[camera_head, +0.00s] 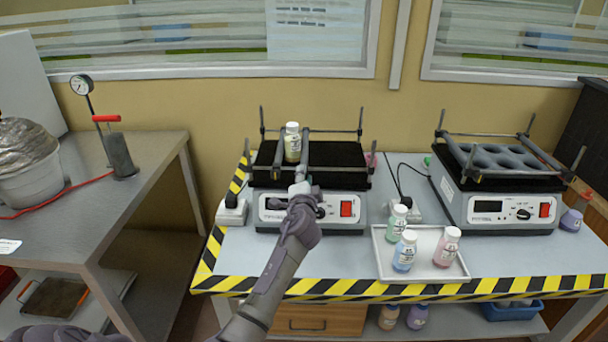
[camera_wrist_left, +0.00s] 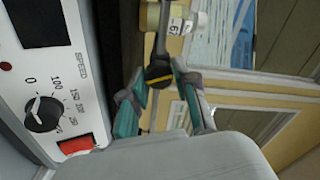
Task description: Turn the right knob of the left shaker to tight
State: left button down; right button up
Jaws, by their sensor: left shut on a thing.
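My left gripper (camera_head: 301,190) is at the near end of that bar, in front of the shaker. In the left wrist view, its teal-padded fingers (camera_wrist_left: 160,92) are shut around the right knob (camera_wrist_left: 158,74), which is black with a yellow mark. The fingers partly cover the knob. My right gripper is not in view.
The speed dial (camera_wrist_left: 42,113) and red switch (camera_wrist_left: 76,144) are close to my left gripper. A white tray (camera_head: 420,271) with several bottles sits right of my arm. A second shaker (camera_head: 500,212) stands farther right. Striped tape marks the bench's front edge.

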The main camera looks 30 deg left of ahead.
pick_arm(q)
jog(key=m+p, duration=0.1)
jog(key=m, duration=0.3)
jog(key=shift+m, duration=0.3)
dwell(0.3)
jog(key=c, duration=0.9)
grip_release()
